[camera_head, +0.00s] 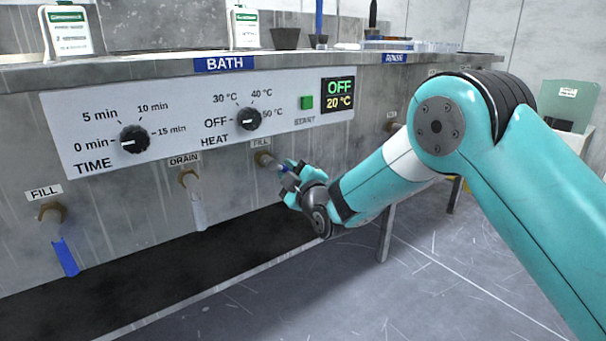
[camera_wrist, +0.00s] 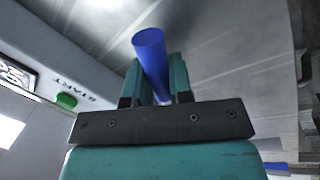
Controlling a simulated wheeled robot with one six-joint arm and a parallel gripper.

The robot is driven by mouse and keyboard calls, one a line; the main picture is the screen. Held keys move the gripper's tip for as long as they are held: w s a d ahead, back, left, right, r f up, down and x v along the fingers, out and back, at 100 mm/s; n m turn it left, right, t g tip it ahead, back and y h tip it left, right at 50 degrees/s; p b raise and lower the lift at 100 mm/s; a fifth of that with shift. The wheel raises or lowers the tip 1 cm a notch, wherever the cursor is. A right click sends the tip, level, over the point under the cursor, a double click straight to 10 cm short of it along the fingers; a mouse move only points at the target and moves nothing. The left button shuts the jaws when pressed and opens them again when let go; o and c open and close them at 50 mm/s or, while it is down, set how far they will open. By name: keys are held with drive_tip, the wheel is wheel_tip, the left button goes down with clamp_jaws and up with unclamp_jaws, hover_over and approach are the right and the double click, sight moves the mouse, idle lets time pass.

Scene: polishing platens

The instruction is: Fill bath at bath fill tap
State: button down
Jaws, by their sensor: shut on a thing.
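The bath's grey front has a brass tap (camera_head: 265,158) under a FILL label, right of centre. My gripper (camera_head: 290,172) is at this tap, shut on its blue handle (camera_head: 284,168). The wrist view shows the blue handle (camera_wrist: 151,52) between the teal fingers. The gripper covers much of the handle in the head view, so its exact angle is hard to tell. A second FILL tap (camera_head: 52,212) at the far left has a blue handle (camera_head: 66,257) hanging down. The inside of the bath is not visible.
Between the FILL taps is a DRAIN tap (camera_head: 189,178) with a pale handle hanging down. Above are the TIME knob (camera_head: 134,140), HEAT knob (camera_head: 248,119), green START button (camera_head: 306,102) and a display (camera_head: 339,93) reading OFF, 20 °C. A table leg (camera_head: 386,232) stands below my arm.

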idle(0.3)
drive_tip(key=c, duration=1)
unclamp_jaws()
drive_tip(key=shift+c, duration=0.2)
drive_tip(key=b+v, duration=1.2)
drive_tip(key=v, duration=0.5)
drive_tip(key=shift+d, duration=0.2)
drive_tip(key=shift+s, duration=0.1)
